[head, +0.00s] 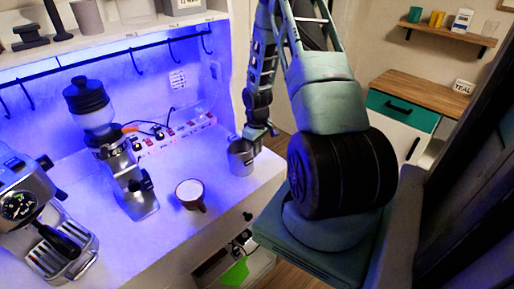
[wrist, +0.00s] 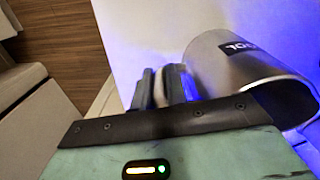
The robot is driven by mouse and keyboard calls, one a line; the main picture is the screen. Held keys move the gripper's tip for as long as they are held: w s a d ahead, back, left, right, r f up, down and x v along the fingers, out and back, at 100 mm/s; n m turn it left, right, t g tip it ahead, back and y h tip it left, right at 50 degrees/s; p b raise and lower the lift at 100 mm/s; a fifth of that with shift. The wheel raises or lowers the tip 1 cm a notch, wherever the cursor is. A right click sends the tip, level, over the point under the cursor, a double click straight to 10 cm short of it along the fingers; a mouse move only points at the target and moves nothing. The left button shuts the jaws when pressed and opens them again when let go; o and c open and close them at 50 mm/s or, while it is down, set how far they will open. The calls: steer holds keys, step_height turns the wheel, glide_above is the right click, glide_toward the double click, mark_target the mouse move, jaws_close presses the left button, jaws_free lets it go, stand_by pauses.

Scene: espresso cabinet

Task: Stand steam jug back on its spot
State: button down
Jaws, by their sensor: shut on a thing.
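The steam jug (head: 242,160) is a silvery metal pitcher near the right end of the white counter (head: 222,207). My gripper (head: 262,133) is at the jug's right side, shut on its handle. In the wrist view the jug (wrist: 222,72) fills the right side, with a dark label and its open mouth toward the lower right. The fingers (wrist: 163,88) are close together beside its wall. The handle between them is mostly hidden. I cannot tell whether the jug's base touches the counter. No marked spot for it can be made out.
A brown cup (head: 191,195) with pale contents stands left of the jug. A grinder (head: 125,175) and an espresso machine (head: 45,225) stand further left. A power strip (head: 177,135) with cords lies along the back wall. The counter's right edge is close to the jug.

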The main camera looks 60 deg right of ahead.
steer(key=shift+f, duration=0.2)
steer(key=c, duration=1.4)
jaws_free()
steer(key=shift+r, duration=0.15)
step_height(320, 180, up, 11)
steer(key=b, duration=0.3)
steer(key=shift+a+r+b, duration=0.1)
steer(key=shift+r+b, duration=0.2)
steer(key=shift+r, duration=0.3)
